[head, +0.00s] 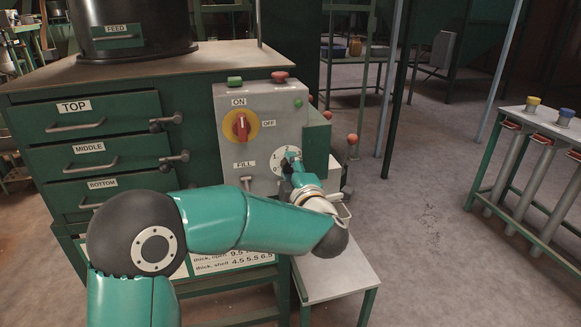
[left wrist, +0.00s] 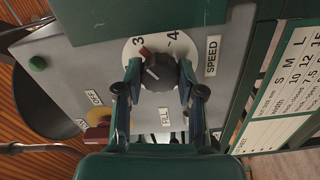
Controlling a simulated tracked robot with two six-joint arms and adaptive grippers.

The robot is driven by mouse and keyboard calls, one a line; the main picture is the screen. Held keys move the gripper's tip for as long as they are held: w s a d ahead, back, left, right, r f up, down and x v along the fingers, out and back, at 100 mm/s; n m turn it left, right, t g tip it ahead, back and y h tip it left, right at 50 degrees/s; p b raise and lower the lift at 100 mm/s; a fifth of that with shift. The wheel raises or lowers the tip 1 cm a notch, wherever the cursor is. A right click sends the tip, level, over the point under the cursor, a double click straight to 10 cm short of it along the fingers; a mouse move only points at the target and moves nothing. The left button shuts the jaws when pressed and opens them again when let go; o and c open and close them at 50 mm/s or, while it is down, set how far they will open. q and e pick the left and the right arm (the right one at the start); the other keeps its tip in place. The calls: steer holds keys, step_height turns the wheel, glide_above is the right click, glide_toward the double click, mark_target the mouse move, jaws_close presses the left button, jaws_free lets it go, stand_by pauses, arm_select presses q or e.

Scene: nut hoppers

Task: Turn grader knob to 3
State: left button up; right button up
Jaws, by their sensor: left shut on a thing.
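The grader knob (left wrist: 160,71) is black with a red pointer mark, on a white numbered dial (left wrist: 128,53) beside a SPEED label. In the left wrist view the red mark points at or very near the 3. The 4 stands to its right. In the head view the dial (head: 278,155) is on the front of the grey control box, and the gripper covers the knob. My left gripper (left wrist: 160,82) is shut on the knob, one finger on each side. It also shows in the head view (head: 290,163). My right gripper is not in view.
The grey control box (head: 207,142) also carries a red-and-yellow ON/OFF switch (head: 240,126), a green button (head: 235,81), a red button (head: 280,76) and a FILL lever (head: 247,183). Green drawers (head: 90,117) stand to the left. A small table (head: 335,271) stands below the box.

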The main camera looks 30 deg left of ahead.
arm_select(q)
steer(key=shift+d+f+m, duration=0.15)
steer(key=shift+f+m, duration=0.2)
steer(key=shift+m, duration=0.15)
steer(key=o, duration=1.1)
steer(key=shift+r, duration=0.1)
steer(key=shift+o, duration=0.2)
steer(key=shift+r, duration=0.1)
steer(key=v, duration=1.2)
